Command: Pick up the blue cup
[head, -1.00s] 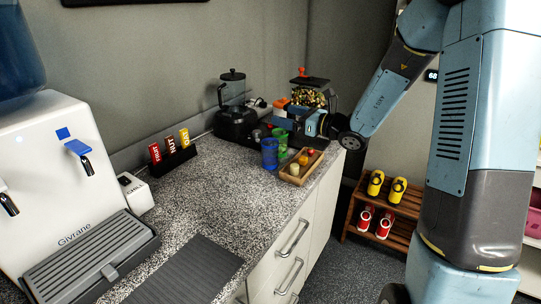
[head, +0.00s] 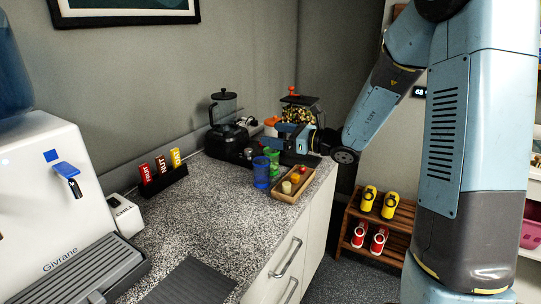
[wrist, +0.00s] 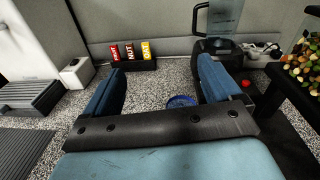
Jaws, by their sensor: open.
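The blue cup (head: 261,173) stands upright on the speckled counter in the head view, left of a small wooden tray. In the wrist view only its blue rim (wrist: 182,101) shows, between my fingers and closer to the right one; my gripper's body hides the rest. A green cup (head: 272,158) stands close behind the blue cup in the head view. My gripper (head: 284,133) is above the counter, behind and right of the blue cup in the head view. Its fingers (wrist: 161,72) are spread wide with nothing held between them in the wrist view.
The wooden tray (head: 277,193) holds small round items. A black appliance with a jug (head: 225,135) and a clear container of coloured pieces (head: 299,110) stand behind. A rack of snack bars (head: 166,180) and a water dispenser (head: 50,205) are left. The front counter is mostly bare.

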